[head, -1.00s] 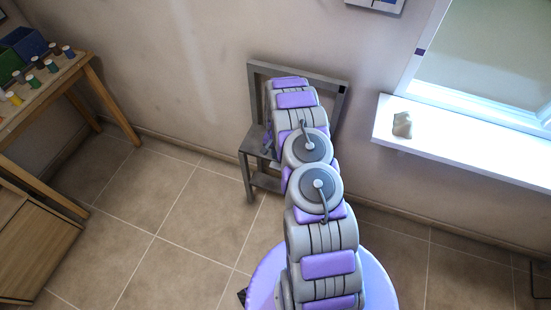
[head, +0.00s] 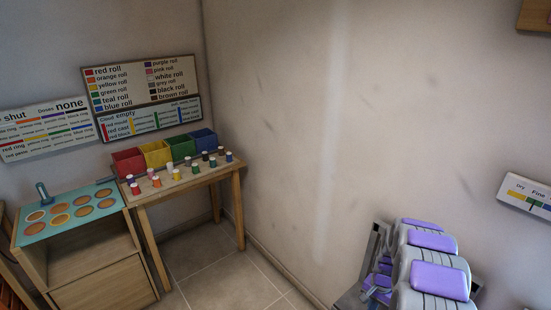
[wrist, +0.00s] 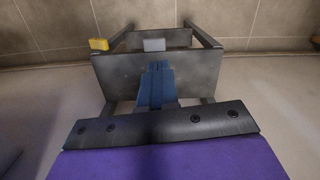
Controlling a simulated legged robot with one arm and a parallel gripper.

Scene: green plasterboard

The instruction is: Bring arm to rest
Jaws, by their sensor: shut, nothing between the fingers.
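My arm (head: 432,265) shows at the lower right of the head view, grey with purple pads. Its far end is hidden there. In the wrist view my gripper (wrist: 159,66) shows as two blue fingers held together in the middle, with nothing between them. Behind them, and seemingly below, is a grey stand (wrist: 120,72) with a flat plate and legs. I cannot tell whether the fingers touch it.
A small yellow block (wrist: 98,44) and a grey block (wrist: 154,45) appear at the stand's far edge. A wooden table (head: 190,182) with several coloured rolls and bins stands left, beside a wooden cabinet (head: 105,285). Tiled floor (head: 215,260) between them and the wall is clear.

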